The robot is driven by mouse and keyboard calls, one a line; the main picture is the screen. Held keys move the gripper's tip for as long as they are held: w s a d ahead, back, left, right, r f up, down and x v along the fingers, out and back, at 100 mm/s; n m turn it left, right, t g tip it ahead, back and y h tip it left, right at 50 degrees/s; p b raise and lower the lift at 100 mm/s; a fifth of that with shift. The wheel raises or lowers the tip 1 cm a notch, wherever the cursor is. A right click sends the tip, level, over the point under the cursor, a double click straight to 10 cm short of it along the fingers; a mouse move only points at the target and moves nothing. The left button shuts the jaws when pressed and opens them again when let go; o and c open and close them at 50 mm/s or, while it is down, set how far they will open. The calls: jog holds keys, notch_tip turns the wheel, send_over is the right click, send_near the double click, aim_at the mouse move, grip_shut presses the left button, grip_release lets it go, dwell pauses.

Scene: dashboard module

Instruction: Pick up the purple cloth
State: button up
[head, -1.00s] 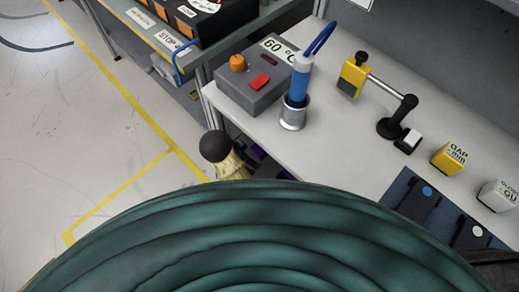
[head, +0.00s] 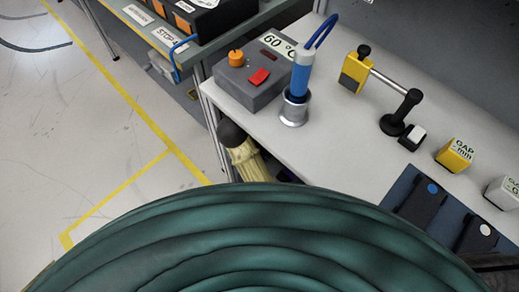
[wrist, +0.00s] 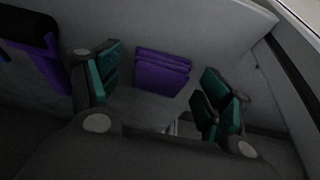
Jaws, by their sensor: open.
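The purple cloth (wrist: 162,72) shows in the wrist view as a folded, layered stack on a grey surface. My gripper (wrist: 160,95) is open, with one green-padded finger to the left of the cloth and one to the right. The cloth lies beyond and between the fingers in the picture, and neither finger visibly touches it. In the head view the cloth and my gripper are hidden behind my large green ribbed arm part and the bench.
In the wrist view another purple item with a black roll (wrist: 35,55) stands at the left. In the head view the bench (head: 345,150) carries a grey control box (head: 250,85), a blue-handled tool in a metal holder (head: 300,80), a yellow clamp stand (head: 355,70) and a yellow block (head: 455,154).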

jog(key=c, duration=1)
jog(key=shift+r, duration=0.1)
